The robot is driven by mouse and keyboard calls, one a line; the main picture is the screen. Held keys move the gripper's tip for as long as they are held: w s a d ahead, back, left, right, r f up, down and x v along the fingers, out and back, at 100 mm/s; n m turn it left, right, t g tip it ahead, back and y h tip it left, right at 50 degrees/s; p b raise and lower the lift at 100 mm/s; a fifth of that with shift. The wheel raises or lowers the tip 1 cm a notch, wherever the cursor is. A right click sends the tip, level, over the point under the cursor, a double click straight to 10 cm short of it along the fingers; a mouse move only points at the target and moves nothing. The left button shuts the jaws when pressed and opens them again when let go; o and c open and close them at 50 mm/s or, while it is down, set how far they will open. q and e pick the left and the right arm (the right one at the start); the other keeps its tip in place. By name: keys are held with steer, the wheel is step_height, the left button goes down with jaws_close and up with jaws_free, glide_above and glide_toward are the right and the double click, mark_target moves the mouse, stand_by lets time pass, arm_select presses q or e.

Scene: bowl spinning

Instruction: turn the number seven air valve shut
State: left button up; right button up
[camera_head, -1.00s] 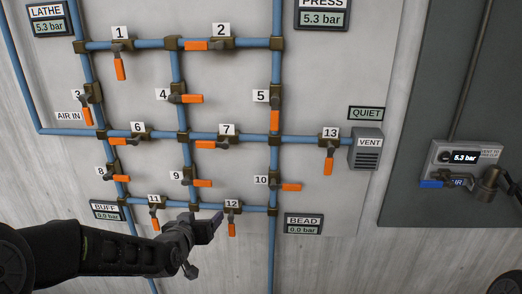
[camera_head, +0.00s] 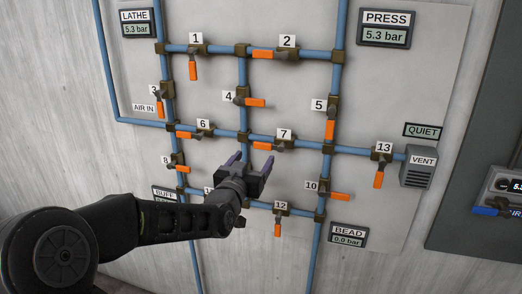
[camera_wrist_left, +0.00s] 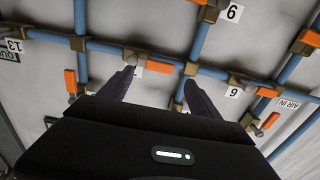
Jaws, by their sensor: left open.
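Valve seven (camera_head: 287,146) sits on the middle horizontal blue pipe in the head view, below its number plate. Its orange handle (camera_head: 268,147) points left, along the pipe. In the wrist view, which is upside down, the orange handle (camera_wrist_left: 158,67) shows between the two fingertips, and its plate is partly hidden by a finger. My left gripper (camera_head: 252,160) is open and empty, its fingers pointing up at the panel just below and left of valve seven. I see no clear contact with the handle. My right gripper is not in view.
Valve six (camera_head: 203,132) is left of valve seven on the same pipe, and valve thirteen (camera_head: 381,156) is to the right by the vent (camera_head: 417,168). Valve ten (camera_head: 321,192) and valve twelve (camera_head: 280,208) lie below. My forearm hides part of the lower left pipes.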

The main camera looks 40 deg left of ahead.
mark_target(262, 147)
arm_select(q)
steer(key=p+x, duration=0.1)
steer(key=x, duration=0.5)
steer(key=shift+w+a, duration=0.1)
steer(key=shift+w, duration=0.2)
jaws_close()
stand_by(0.5)
